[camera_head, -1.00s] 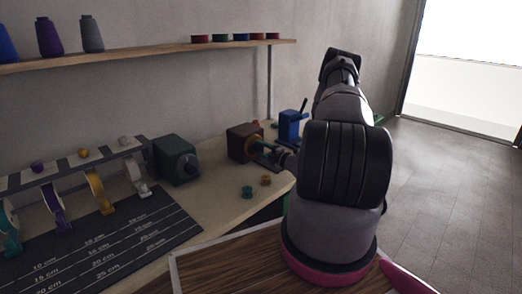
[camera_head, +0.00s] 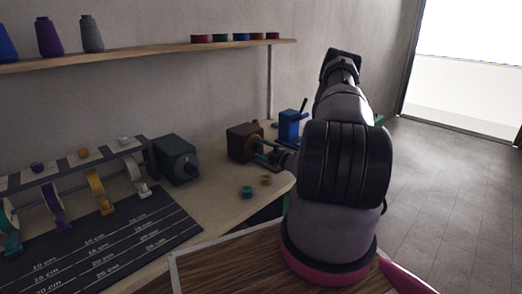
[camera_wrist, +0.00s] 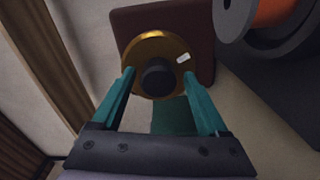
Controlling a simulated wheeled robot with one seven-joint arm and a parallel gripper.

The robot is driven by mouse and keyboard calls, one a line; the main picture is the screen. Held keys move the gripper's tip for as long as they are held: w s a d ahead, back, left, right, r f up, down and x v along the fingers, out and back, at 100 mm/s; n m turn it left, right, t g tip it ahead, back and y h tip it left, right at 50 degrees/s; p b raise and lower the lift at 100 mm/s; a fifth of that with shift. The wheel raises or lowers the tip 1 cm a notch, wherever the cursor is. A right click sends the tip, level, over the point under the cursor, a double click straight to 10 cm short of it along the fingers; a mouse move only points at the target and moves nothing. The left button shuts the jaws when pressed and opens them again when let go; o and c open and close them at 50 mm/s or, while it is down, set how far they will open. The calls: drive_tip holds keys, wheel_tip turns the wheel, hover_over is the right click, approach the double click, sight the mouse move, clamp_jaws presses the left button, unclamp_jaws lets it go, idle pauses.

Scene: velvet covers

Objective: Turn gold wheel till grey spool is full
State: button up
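The gold wheel (camera_wrist: 178,45) is a round disc with a dark hub and a small white mark right of the hub, on the front of a dark brown box (camera_wrist: 205,65). The box also shows in the head view (camera_head: 240,143). My gripper (camera_wrist: 157,74) is open, its teal fingertips in front of the wheel on either side of the hub; I cannot tell whether they touch the wheel. A grey spool (camera_wrist: 233,17) with orange thread is cut off at the upper right of the wrist view, so its fill is unclear. My arm hides much of this area in the head view.
A blue device with a crank (camera_head: 290,124) stands right of the brown box, and a dark green machine (camera_head: 174,160) to its left. Two small rolls (camera_head: 247,191) lie in front on the bench. A shelf (camera_head: 150,53) runs above.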

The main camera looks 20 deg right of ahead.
drive_tip(key=shift+r, duration=0.1)
drive_tip(key=v, duration=1)
drive_tip(key=shift+s+d, duration=0.1)
drive_tip(key=shift+s, duration=0.25)
